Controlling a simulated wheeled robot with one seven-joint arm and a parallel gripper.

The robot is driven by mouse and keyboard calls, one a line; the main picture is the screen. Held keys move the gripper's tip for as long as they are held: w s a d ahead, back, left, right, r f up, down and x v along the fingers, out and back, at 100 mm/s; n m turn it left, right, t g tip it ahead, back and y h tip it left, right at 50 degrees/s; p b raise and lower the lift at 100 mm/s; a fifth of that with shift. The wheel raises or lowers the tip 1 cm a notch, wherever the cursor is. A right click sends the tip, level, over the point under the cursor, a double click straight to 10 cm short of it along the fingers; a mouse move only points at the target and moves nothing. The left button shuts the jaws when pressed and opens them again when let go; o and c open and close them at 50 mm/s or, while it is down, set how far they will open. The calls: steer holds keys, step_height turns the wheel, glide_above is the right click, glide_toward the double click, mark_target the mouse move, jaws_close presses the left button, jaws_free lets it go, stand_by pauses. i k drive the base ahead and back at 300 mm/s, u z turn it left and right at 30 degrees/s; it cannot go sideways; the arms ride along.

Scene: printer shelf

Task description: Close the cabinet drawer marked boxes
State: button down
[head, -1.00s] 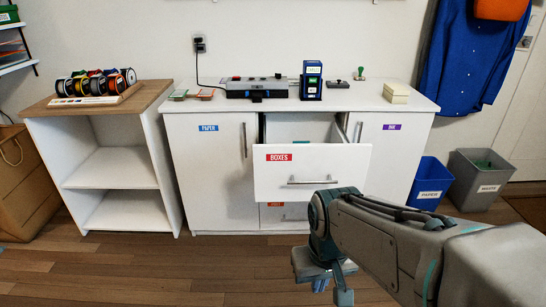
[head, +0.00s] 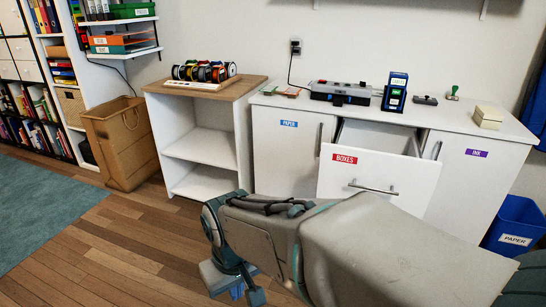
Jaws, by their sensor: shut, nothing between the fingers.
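The white drawer with the red BOXES label (head: 345,159) is pulled out from the middle of the white cabinet. Its bar handle (head: 373,188) faces me, and the drawer's open top shows behind the front. My arm crosses the lower part of the view and hides the cabinet below the drawer. My gripper (head: 245,292) points down near the bottom edge, left of the drawer and nearer to me, apart from it. It is shut and empty.
The PAPER door (head: 288,150) and the INK door (head: 470,180) flank the drawer. A blue PAPER bin (head: 516,225) stands at right.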

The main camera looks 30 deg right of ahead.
mark_target(398, 175)
steer(key=u, duration=0.05)
steer(key=i, duration=0.95)
steer(key=z, duration=1.85)
